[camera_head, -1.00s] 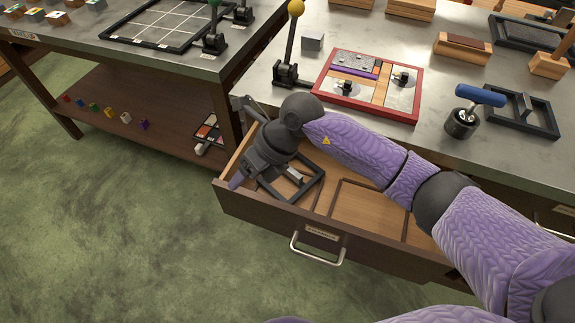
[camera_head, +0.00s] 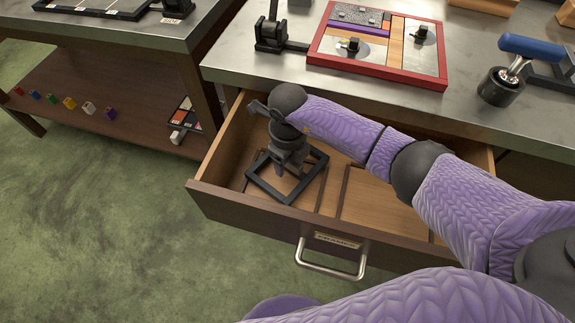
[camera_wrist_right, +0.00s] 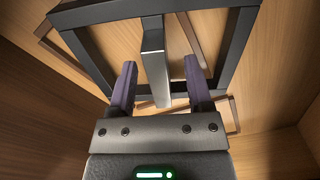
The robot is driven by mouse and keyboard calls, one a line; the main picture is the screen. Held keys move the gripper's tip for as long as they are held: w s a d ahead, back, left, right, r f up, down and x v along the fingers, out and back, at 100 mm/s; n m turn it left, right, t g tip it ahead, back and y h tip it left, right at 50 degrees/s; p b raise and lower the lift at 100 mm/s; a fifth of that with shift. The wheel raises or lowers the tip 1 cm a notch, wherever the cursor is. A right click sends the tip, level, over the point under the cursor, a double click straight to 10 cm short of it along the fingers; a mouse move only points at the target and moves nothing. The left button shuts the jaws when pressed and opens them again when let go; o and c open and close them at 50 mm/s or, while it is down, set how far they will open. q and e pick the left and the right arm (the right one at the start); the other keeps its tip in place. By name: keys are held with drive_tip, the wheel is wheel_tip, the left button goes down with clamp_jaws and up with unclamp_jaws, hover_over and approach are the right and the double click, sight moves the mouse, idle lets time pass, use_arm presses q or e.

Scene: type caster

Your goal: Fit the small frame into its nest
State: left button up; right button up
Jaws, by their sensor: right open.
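The small frame is a dark square frame (camera_head: 268,190) lying in the open drawer, turned at an angle to the drawer's sides. In the right wrist view the frame (camera_wrist_right: 243,45) has a grey upright bar (camera_wrist_right: 153,60) at its middle. My right gripper (camera_head: 284,168) points down over the frame. In the wrist view its purple fingers (camera_wrist_right: 159,66) are open, one on each side of the bar, with gaps showing. Thin brown strips (camera_wrist_right: 231,117) on the drawer floor, likely the nest outline, show partly under and beside the frame, skewed to it. My left gripper is out of view.
The drawer's front wall (camera_head: 225,207) with its metal handle (camera_head: 330,268) and its side walls enclose the frame. A larger brown outline (camera_head: 341,193) lies to the right, partly under my arm. The worktop above holds a red-rimmed board (camera_head: 375,75) and a blue-handled tool (camera_head: 531,47).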

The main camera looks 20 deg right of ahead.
drive_tip(key=shift+r, duration=0.1)
clamp_jaws()
idle(1.2)
